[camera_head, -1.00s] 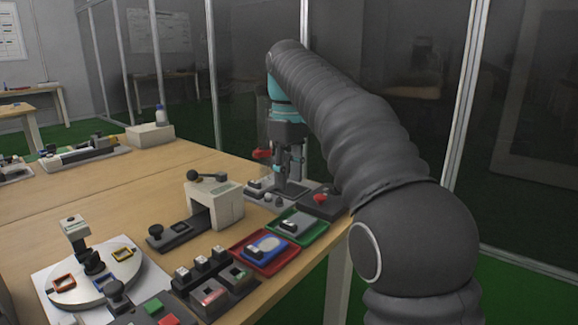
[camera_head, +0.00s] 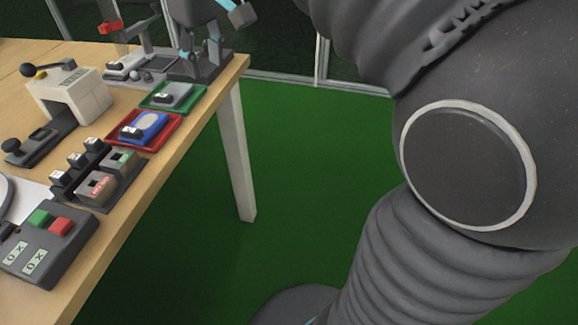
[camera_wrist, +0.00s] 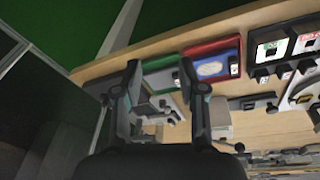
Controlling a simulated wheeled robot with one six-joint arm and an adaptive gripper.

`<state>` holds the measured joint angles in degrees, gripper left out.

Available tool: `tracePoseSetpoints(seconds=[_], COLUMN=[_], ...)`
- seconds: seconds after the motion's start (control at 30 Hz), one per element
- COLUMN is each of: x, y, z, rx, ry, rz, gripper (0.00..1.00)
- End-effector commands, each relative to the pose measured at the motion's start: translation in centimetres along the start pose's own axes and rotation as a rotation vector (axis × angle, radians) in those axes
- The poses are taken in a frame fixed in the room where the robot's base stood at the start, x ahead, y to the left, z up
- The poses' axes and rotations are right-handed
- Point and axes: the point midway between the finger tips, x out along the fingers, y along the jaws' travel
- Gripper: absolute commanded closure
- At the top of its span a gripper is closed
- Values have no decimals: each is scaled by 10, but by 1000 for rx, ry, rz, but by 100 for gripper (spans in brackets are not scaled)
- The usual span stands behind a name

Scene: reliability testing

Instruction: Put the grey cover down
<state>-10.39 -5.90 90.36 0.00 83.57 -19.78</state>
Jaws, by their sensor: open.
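The grey cover (camera_head: 176,94) lies in a small green tray (camera_head: 152,106) near the table's right edge, with a small dark-and-white block on it. In the wrist view the green tray (camera_wrist: 152,65) shows beyond my fingertips, with the grey cover (camera_wrist: 161,79) partly between the fingers. My gripper (camera_wrist: 160,66) is open with nothing between its fingers. In the head view my gripper (camera_head: 199,52) is at the top, behind the green tray and over a dark grey station; its upper part is cut off by the frame.
A red tray (camera_head: 172,136) with a blue cover (camera_head: 147,127) stands in front of the green one. A cream arch-shaped fixture (camera_head: 75,98) and a button box (camera_head: 45,245) stand to the left. Green floor lies open past the table edge.

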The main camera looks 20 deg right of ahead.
Motion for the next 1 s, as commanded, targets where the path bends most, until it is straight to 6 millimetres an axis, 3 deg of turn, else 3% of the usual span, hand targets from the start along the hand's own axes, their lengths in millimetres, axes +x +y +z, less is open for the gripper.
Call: tracePoseSetpoints(seconds=[0.03, 0.27, 0.5, 0.7, 1.0], x=[4, 37, 90, 121, 128], y=[-1, -8, -24, -33, -35], z=[21, 103, 181, 216, 223], rx=[42, 231, 412, 497, 516], ry=[20, 117, 214, 261, 271], rz=[11, 56, 93, 109, 111], gripper=[59, 59, 59, 59, 59])
